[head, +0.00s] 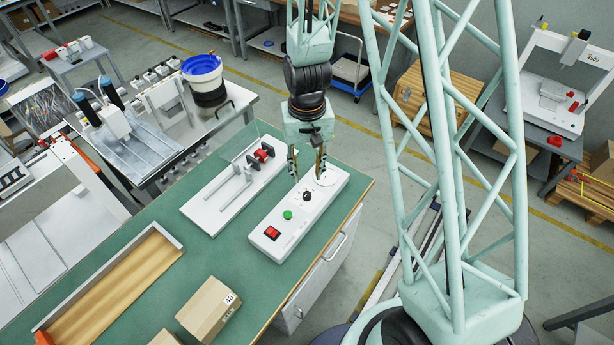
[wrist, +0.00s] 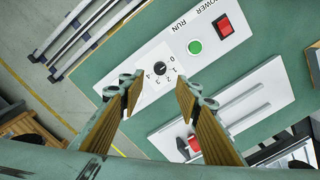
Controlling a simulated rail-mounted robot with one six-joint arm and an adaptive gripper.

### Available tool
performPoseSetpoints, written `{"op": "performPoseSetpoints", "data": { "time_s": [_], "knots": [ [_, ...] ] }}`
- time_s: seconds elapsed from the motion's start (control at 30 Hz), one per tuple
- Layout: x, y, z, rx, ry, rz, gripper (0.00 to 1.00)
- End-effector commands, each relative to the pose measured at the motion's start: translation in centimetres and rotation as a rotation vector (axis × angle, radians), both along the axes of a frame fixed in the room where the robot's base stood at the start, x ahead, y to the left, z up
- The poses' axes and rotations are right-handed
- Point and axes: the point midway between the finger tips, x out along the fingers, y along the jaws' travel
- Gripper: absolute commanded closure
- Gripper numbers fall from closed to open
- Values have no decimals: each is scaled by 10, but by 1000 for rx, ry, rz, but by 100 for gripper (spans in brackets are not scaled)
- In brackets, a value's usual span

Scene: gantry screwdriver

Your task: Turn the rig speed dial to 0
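The rig control box (head: 276,226) is a long white box on the green bench. Its black speed dial (head: 307,196) is near the box's far end. In the wrist view the dial (wrist: 160,68) sits by a printed scale from 0 to 4; its pointer is too small to read surely. My gripper (head: 307,174) is open above the box's far end. In the wrist view my gripper (wrist: 158,96) has its two fingers well apart, with the dial seen beyond the gap between the tips. Nothing is held, and the fingers appear clear of the dial.
The box also carries a green RUN button (wrist: 195,47) and a red POWER switch (wrist: 225,24). A white rig plate (head: 222,196) with rails and a red part lies left of it. A cardboard box (head: 208,309) and a wooden-floored tray (head: 115,283) are nearer.

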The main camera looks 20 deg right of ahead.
Motion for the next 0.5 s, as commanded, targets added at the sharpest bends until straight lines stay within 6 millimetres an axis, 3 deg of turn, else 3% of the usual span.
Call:
{"op": "performPoseSetpoints", "data": {
  "time_s": [0.2, 0.5],
  "knots": [
    [0, 0, 13, 0, -1, 0, 69],
    [0, 0, 18, 0, 1, 0, 69]
  ]
}}
